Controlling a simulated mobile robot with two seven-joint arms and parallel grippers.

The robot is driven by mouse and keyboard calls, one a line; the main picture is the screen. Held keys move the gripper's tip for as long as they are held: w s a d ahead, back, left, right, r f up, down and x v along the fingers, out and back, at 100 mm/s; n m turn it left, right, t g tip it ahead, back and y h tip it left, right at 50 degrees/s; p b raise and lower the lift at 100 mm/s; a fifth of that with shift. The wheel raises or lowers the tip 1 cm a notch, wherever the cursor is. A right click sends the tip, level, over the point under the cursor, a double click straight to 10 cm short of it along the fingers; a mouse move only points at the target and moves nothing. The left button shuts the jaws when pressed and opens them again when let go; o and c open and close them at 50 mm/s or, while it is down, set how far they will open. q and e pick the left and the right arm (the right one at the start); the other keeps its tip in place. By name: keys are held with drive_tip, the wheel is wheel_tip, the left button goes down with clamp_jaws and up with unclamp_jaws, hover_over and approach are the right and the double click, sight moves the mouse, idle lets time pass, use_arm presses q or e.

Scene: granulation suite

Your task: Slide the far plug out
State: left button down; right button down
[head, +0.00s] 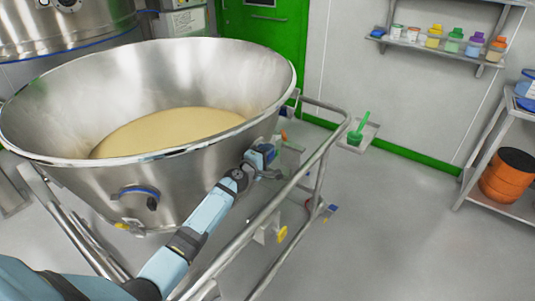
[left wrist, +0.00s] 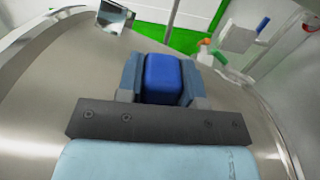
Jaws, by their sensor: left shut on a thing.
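My left gripper (head: 262,160) is at the right side of the big steel bowl, low on its outer wall. In the left wrist view, its two fingers (left wrist: 160,80) are shut on a blue block (left wrist: 162,76), which I take to be the far plug. The fingers cover its sides, and I cannot tell how deep it sits in anything. A round fitting with a blue ring and a dark knob (head: 151,203) is on the near side of the bowl wall. My right gripper is not in view.
The bowl (head: 60,95) holds pale powder (head: 165,130) and stands in a tubular steel frame (head: 318,165). A green scoop (head: 358,130) lies on a tray behind the frame. A shelf (head: 440,48) carries coloured bottles. The floor (head: 400,230) between is clear.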

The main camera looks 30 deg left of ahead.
use_arm(q)
drive_tip(key=d, duration=0.3)
drive_tip(key=shift+s+d+f+p, duration=0.1)
drive_tip(key=shift+s+d+p, duration=0.1)
drive_tip(key=shift+p, duration=0.15)
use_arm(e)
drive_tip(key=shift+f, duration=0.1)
use_arm(q)
drive_tip(key=c, duration=0.8)
unclamp_jaws()
drive_tip(key=shift+o, duration=0.2)
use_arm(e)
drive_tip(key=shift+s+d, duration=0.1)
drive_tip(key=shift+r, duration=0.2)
use_arm(q)
drive_tip(key=s+a+p, duration=0.1)
drive_tip(key=s+a, duration=0.1)
drive_tip(key=s, duration=1.1)
drive_tip(key=shift+s, duration=0.4)
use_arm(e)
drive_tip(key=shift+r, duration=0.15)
use_arm(q)
drive_tip(key=shift+p, duration=0.3)
